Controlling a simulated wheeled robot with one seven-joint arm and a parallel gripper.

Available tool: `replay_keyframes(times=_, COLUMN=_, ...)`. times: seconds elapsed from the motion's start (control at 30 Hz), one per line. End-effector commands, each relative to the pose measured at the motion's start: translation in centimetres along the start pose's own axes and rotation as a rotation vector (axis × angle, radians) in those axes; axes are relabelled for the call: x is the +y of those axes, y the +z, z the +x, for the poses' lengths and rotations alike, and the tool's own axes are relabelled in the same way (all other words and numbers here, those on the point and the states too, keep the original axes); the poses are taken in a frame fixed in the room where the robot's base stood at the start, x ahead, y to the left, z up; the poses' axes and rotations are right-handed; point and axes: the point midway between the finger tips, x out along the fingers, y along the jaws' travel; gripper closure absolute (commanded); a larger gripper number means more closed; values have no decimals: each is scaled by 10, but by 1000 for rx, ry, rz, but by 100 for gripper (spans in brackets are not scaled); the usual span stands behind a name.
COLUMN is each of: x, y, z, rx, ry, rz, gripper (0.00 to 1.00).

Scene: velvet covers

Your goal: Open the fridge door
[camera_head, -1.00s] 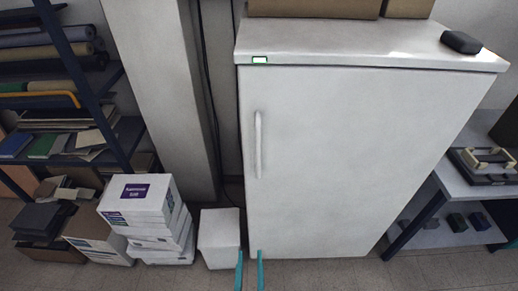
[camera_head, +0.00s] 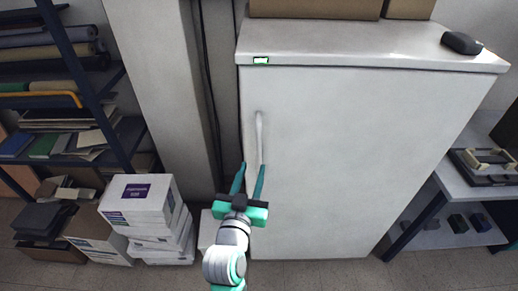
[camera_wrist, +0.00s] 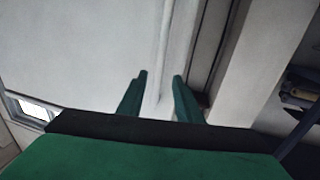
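The white fridge (camera_head: 350,160) stands upright with its door shut. Its vertical white handle (camera_head: 259,137) is on the left side of the door. My gripper (camera_head: 251,166) has its two teal fingers apart, pointing at the lower end of the handle. In the wrist view the handle (camera_wrist: 164,50) runs between the open fingers of my gripper (camera_wrist: 160,76), with the door surface (camera_wrist: 80,45) behind. I cannot tell whether the fingers touch the handle; nothing is gripped.
A white bin (camera_head: 206,228) stands beside the fridge, partly hidden by my arm. White boxes (camera_head: 140,200) are stacked at left near a blue shelf rack (camera_head: 85,85). A pillar (camera_head: 160,90) stands left of the fridge. A table (camera_head: 465,190) is at right.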

Motion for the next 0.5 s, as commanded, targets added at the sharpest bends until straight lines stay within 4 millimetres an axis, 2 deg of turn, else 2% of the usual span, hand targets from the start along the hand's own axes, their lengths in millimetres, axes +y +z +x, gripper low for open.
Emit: replay_keyframes(times=0.5, x=1, y=0, z=83, rx=0, ry=1, rz=0, gripper=68)
